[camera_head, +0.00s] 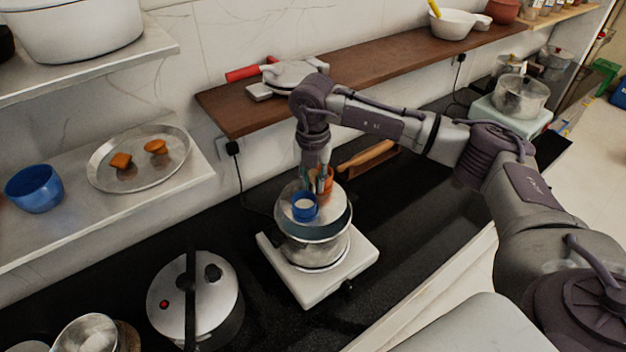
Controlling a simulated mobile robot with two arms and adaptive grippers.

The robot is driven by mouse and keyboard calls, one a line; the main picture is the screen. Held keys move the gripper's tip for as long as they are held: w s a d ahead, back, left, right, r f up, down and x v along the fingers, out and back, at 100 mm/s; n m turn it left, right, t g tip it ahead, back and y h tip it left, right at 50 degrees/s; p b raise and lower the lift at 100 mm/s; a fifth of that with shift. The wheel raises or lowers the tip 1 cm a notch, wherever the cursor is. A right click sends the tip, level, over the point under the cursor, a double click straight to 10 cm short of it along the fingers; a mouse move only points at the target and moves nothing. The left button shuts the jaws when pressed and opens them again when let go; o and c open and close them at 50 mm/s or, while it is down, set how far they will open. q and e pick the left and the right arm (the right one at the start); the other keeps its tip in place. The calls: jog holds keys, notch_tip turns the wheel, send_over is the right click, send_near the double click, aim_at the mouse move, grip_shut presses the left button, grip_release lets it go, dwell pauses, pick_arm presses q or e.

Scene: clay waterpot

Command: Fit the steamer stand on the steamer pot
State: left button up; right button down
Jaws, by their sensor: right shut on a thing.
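The steamer pot (312,252) is a round metal pot standing on a white cooker. A round silver plate-like piece, which I take as the steamer stand (287,212), is at the pot's mouth. It carries a small blue cup (304,207) and an orange cup (326,187). Whether the stand is seated on the rim or just above it I cannot tell. My right gripper (318,183) points down at the stand's far side and is shut, seemingly on the stand; its fingertips are partly hidden by the cups. My left gripper is out of view.
The white cooker (347,274) sits on the black counter. A lidded pressure cooker (228,290) stands at the front left. A wooden rolling pin (366,156) lies behind the pot. A brown shelf (228,112) runs above. Counter right of the cooker is clear.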

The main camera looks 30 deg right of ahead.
aim_at(313, 191)
jog(key=shift+f+b, duration=0.35)
jog(key=shift+b, duration=0.05)
dwell(0.4)
jog(key=shift+f, duration=0.25)
dwell(0.4)
jog(key=shift+f+b, duration=0.95)
jog(key=shift+f, duration=0.1)
jog(key=shift+f+b, duration=1.1)
jog(key=shift+f, duration=0.3)
jog(key=shift+f, duration=0.1)
jog(key=shift+f+b, duration=1.15)
jog(key=shift+f, duration=0.25)
jog(key=shift+f, duration=0.2)
jog(key=shift+f+b, duration=0.6)
